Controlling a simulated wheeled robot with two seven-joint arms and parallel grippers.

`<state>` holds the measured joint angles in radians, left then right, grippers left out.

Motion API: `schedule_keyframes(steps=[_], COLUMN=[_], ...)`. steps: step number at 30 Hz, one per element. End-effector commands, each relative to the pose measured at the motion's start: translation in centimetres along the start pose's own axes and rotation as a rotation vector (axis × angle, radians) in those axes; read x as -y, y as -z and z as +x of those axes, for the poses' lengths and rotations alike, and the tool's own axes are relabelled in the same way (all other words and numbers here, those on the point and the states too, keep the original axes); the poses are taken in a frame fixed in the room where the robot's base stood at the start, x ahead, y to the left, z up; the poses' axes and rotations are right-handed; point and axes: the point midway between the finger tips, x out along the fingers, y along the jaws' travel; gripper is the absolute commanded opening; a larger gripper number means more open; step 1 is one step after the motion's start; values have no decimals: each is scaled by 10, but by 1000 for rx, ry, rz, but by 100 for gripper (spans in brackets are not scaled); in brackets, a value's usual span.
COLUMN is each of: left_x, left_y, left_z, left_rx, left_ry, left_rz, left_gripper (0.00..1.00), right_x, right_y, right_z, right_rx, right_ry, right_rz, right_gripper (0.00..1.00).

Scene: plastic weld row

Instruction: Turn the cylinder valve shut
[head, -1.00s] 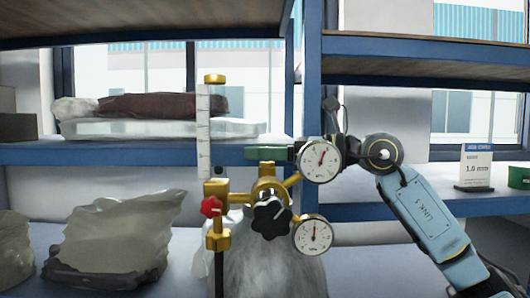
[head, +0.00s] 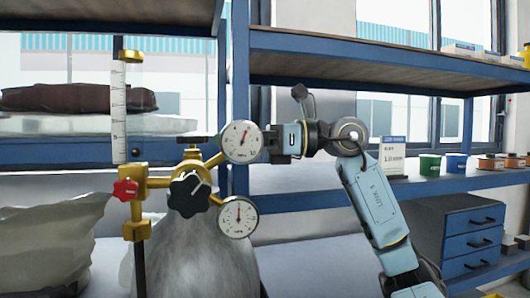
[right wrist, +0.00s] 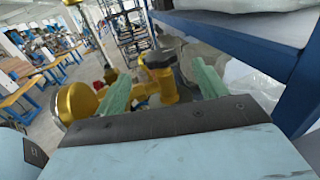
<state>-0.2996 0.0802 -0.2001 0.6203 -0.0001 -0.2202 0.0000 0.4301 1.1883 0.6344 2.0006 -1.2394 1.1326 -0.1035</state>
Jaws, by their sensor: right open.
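The cylinder valve's black handwheel (head: 197,139) sits on top of the brass valve, edge-on in the head view. The gas cylinder (head: 185,262) stands below. A brass regulator (head: 157,183) carries a black knob (head: 189,193), a red knob (head: 125,189) and two gauges (head: 241,141). My right gripper (head: 285,141) is right of the upper gauge, its fingers not visible there. In the right wrist view its green fingers (right wrist: 160,67) are open and empty, with the handwheel (right wrist: 158,58) ahead between the tips. My left gripper is out of view.
The flow tube (head: 118,110) rises at the left of the regulator. Blue shelving (head: 300,201) stands behind, with a label card (head: 392,155), small pots (head: 429,164) and a blue drawer unit (head: 473,240). A wrapped bag (head: 45,245) lies at lower left.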

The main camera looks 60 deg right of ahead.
Motion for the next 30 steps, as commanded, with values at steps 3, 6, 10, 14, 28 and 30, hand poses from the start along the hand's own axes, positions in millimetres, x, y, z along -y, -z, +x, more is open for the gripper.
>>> schedule_keyframes(steps=[3, 6, 10, 14, 28, 30], left_x=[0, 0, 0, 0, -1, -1], left_y=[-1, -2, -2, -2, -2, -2], left_z=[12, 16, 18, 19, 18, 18], left_rx=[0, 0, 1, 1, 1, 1], left_ry=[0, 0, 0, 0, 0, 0], left_rz=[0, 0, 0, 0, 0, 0], left_gripper=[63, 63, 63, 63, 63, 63], right_x=[1, 1, 0, 0, 0, 0], right_y=[3, 1, 0, 0, 0, 0], right_z=[-25, -40, -52, -56, -56, -56], right_rx=[2, 3, 1, 1, 0, 0], right_ry=[1, 2, 0, 0, 0, 0], right_rz=[1, 0, 0, 0, 0, 0], right_gripper=[72, 72, 72, 72, 72, 72])
